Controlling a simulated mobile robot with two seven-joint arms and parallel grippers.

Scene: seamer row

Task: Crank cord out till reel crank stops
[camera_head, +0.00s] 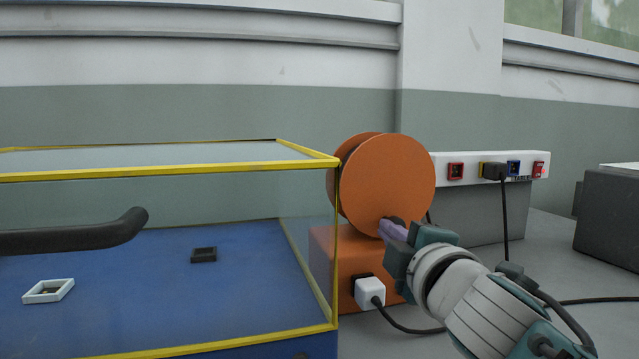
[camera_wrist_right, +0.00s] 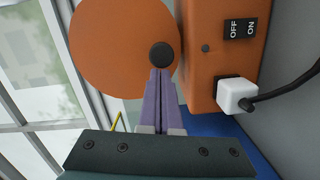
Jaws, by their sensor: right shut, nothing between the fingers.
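The orange cord reel (camera_head: 388,180) stands on an orange base (camera_head: 340,245) right of the glass case. Its dark crank knob (camera_wrist_right: 162,55) is low on the disc's face, and shows in the right wrist view just beyond my fingertips. My right gripper (camera_head: 394,228) has purple fingers, shut together with nothing between them. The fingertips (camera_wrist_right: 161,72) are at the knob; I cannot tell whether they touch it. A white plug (camera_head: 369,292) with a black cord (camera_head: 408,328) sits in the base's front. My left gripper is not in view.
A yellow-edged glass case (camera_head: 240,167) with a blue floor and a black handle (camera_head: 80,236) fills the left. A white socket strip (camera_head: 470,165) with a black plug (camera_head: 494,171) stands behind. A grey box (camera_head: 608,215) is far right.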

